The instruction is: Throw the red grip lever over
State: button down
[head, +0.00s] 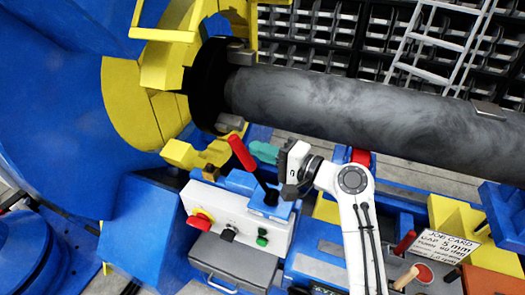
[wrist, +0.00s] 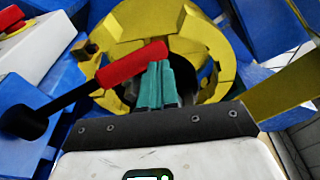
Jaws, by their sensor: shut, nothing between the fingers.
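The red grip lever (head: 242,153) rises from a blue block on the white control box, tilted up and to the left, its black rod running down to the block. In the wrist view the lever's red grip (wrist: 130,64) slants up to the right, and its black rod runs down to a round black hub at left. My gripper (head: 264,152) has teal fingers, shut and empty, just right of the red grip. In the wrist view the fingertips (wrist: 158,64) overlap the grip's upper end. I cannot tell if they touch it.
The white control box (head: 235,222) carries a red knob (head: 200,220), a black knob and a green button. A large grey cylinder (head: 370,115) lies across above my arm, held in a yellow and black chuck. A job card (head: 440,248) stands at right.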

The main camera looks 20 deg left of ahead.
jog(key=s+d+r+b, duration=0.2)
jog(key=d+r, duration=0.3)
jog(key=d, duration=0.5)
jog(key=shift+s+a+r, duration=0.1)
jog(key=s+d+f+t+h, duration=0.1)
jog(key=s+d+f+h, duration=0.45)
jog(key=d+f, duration=0.55)
jog(key=s+d+f+h, duration=0.4)
jog(key=s+d+f, duration=0.25)
jog(key=f, duration=0.85)
jog(key=s+d+f+n+g+h, duration=0.1)
jog(key=s+d+f+g+h, duration=0.1)
jog(key=s+d, duration=0.6)
jog(key=s+d+f+n+g+h, duration=0.1)
jog(key=s+d+f+h, duration=0.3)
jog(key=s+d, duration=0.5)
jog(key=s+g+h, duration=0.1)
jog(key=s+h, duration=0.1)
jog(key=s, duration=0.3)
jog(key=shift+s+d+f, duration=0.15)
jog(key=shift+s+f, duration=0.2)
jog(key=c, duration=1.8)
grip_release()
